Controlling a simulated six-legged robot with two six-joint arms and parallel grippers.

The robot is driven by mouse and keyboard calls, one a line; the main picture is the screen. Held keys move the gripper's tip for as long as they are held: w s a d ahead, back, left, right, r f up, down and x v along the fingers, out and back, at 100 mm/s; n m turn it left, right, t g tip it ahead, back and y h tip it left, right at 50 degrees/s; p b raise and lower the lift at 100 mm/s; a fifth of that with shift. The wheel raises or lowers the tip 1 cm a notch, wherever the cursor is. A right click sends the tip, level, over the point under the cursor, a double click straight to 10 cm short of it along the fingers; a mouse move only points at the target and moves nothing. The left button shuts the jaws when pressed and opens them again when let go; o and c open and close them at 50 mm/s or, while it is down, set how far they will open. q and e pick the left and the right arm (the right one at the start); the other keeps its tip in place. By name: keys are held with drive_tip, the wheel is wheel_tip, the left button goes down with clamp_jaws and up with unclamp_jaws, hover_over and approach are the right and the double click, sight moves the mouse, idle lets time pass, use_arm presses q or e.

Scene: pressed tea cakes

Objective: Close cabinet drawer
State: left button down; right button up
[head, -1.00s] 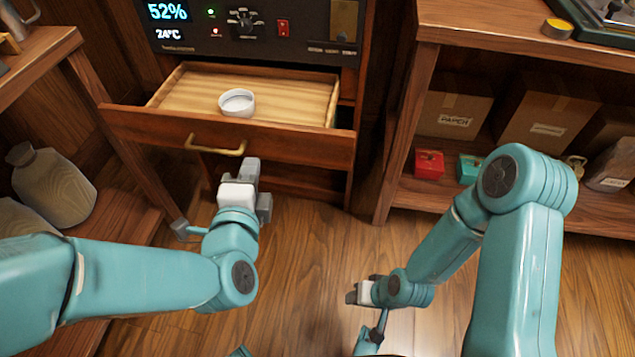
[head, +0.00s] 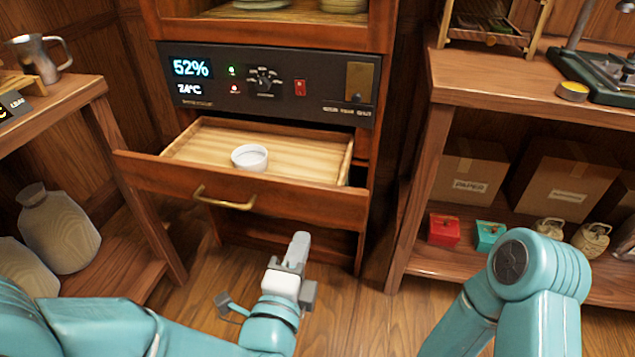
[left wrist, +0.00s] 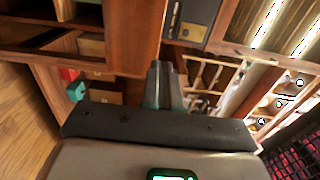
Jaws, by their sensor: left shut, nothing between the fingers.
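The cabinet drawer (head: 290,205) is pulled out from the cabinet below the control panel, with its brass handle (head: 225,199) on the front. A small white cup (head: 249,157) stands inside it on the pale wooden bottom. My left gripper (head: 298,245) is shut and empty, in front of and below the drawer front, to the right of the handle. It looks apart from the drawer. In the left wrist view my left gripper's fingers (left wrist: 160,85) are together, pointing toward the cabinet. My right gripper is out of view; only part of its arm shows.
The control panel (head: 270,85) is above the drawer. A right-hand shelf (head: 520,85) holds cardboard boxes (head: 465,172), a red box (head: 444,230) and a teal box (head: 489,235). A left shelf (head: 60,115) stands close by. Wooden floor shows below the drawer.

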sight(321, 190)
use_arm(q)
drive_tip(key=x, duration=1)
drive_tip(key=shift+w+d+f, duration=0.2)
drive_tip(key=shift+d, duration=0.05)
drive_tip(key=shift+w+d+r, duration=0.1)
drive_tip(key=shift+w+d, duration=0.1)
drive_tip(key=shift+w, duration=0.4)
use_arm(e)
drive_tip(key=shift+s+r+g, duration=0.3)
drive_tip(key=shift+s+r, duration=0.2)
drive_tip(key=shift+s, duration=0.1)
